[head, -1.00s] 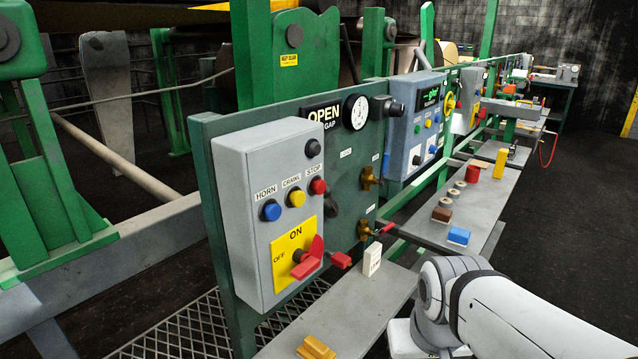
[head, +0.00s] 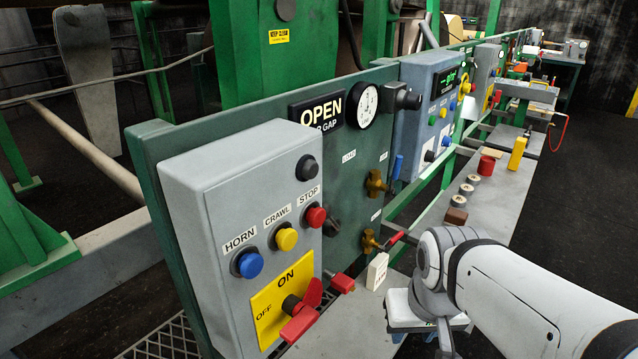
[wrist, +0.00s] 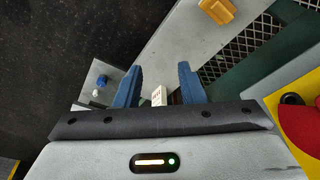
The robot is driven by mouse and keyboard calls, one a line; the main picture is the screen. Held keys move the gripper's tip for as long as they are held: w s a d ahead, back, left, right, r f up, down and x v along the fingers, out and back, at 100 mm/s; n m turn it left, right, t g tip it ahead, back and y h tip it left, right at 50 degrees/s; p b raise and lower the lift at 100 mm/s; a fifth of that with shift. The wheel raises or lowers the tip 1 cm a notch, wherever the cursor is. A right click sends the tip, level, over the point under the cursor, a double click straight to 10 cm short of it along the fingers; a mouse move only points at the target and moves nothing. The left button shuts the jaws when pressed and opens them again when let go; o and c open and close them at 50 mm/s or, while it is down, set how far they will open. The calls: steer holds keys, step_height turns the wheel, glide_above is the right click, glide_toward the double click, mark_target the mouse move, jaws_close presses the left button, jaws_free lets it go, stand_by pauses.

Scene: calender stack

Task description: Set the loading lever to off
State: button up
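The green panel (head: 345,205) carries two brass valves. The upper valve (head: 376,183) has a blue lever (head: 397,168) pointing up. The lower valve (head: 370,241) has a red lever (head: 395,239) pointing out from the panel. The small labels are too small to read surely, so I cannot tell which is the loading lever. A red rotary handle (head: 302,312) sits on a yellow ON/OFF plate (head: 268,312), tilted between the words. My gripper (wrist: 158,72) is open, its blue fingers apart. A white block (wrist: 159,96) shows between them, apparently beyond them.
The grey box (head: 190,205) has blue, yellow and red buttons. A white block (head: 377,271) stands on the shelf below the panel. A yellow block (wrist: 217,10) lies on the shelf. Red and yellow blocks stand on the farther shelf (head: 500,195). Dark floor on the right is open.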

steer(key=shift+d, duration=0.15)
steer(key=m+y+p, duration=0.9)
steer(key=m+y, duration=0.5)
glide_toward(331, 210)
steer(key=s+x, duration=0.1)
steer(key=x, duration=0.3)
steer(key=shift+w+a+f, duration=0.1)
steer(key=shift+w+a, duration=0.15)
steer(key=shift+w, duration=0.35)
steer(key=p+x, duration=0.1)
steer(key=x, duration=0.6)
steer(key=shift+f, duration=0.1)
steer(key=shift+c, duration=0.4)
